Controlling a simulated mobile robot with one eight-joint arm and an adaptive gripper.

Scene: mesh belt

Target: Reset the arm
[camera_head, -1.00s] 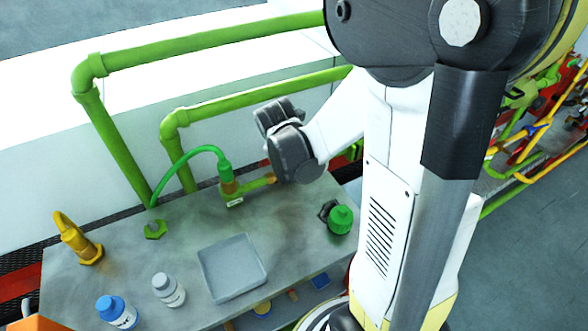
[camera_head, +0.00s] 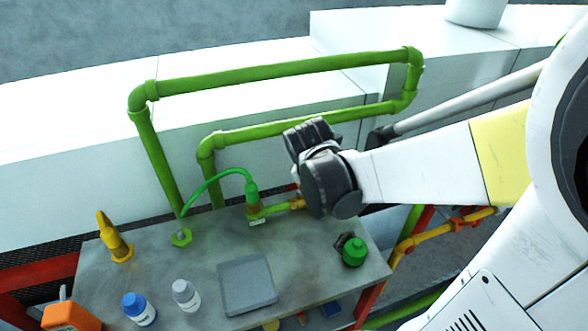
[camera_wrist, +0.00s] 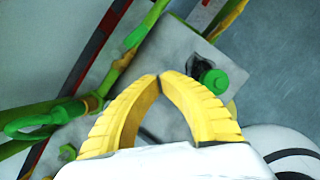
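My arm enters the head view from the right, and its dark wrist hangs over the back right of the grey table (camera_head: 150,262). My fingers are mostly hidden behind that wrist in the head view. In the wrist view my gripper (camera_wrist: 158,77) shows two curved yellow fingers with their tips together and nothing visible between them. The table top (camera_wrist: 165,122) lies beyond the fingers.
Green pipes (camera_head: 150,150) rise behind the table. A green hose with a fitting (camera_head: 252,190) stands near my wrist. A grey tray (camera_head: 247,284), a white bottle (camera_head: 186,296), a blue-capped bottle (camera_head: 139,309) and a yellow nozzle (camera_head: 113,238) are on the table.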

